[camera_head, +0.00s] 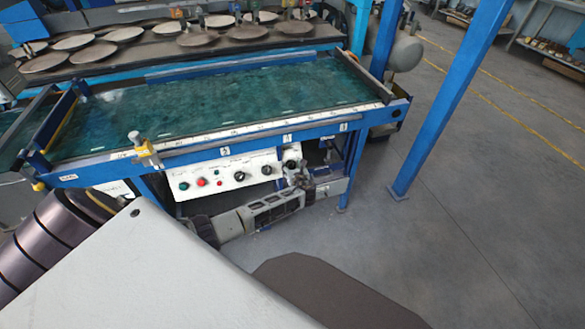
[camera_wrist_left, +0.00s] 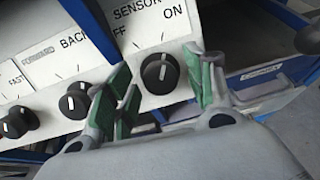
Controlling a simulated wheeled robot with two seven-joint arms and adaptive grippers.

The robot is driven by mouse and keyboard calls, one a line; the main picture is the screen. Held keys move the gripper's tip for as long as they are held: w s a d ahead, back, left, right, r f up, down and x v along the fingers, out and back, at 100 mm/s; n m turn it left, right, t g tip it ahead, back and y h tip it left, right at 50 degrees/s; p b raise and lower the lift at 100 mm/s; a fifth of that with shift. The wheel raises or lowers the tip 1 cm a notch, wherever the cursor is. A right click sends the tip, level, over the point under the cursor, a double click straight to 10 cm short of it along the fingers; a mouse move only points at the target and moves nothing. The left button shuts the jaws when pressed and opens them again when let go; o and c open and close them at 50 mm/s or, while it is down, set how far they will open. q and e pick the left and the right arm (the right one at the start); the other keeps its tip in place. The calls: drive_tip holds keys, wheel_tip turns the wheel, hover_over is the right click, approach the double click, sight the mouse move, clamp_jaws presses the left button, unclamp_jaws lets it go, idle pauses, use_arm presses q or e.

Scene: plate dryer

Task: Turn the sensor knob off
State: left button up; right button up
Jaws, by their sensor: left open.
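The sensor knob (camera_wrist_left: 160,73) is black and round, with a pale pointer mark, on a white panel under the printed words SENSOR, OFF and ON. The pointer looks roughly upright, tilted slightly; its exact setting is hard to tell. My left gripper (camera_wrist_left: 157,82) is open, with green-padded fingers on either side of the knob in the wrist view. I cannot tell whether they touch it. In the head view my left gripper (camera_head: 298,176) is at the right end of the control panel (camera_head: 207,176), at the sensor knob (camera_head: 291,164). My right gripper is not in view.
Two more black knobs, a middle one (camera_wrist_left: 73,100) and a left one (camera_wrist_left: 18,122), sit left of the sensor knob. Red and green buttons are further left on the panel. A blue-framed table (camera_head: 220,105) stands above. Open floor (camera_head: 460,210) lies to the right.

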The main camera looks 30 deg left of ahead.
use_arm(q)
drive_tip(key=shift+c, duration=0.4)
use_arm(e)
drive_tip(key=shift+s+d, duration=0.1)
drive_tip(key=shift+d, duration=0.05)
use_arm(q)
drive_tip(key=c, duration=0.9)
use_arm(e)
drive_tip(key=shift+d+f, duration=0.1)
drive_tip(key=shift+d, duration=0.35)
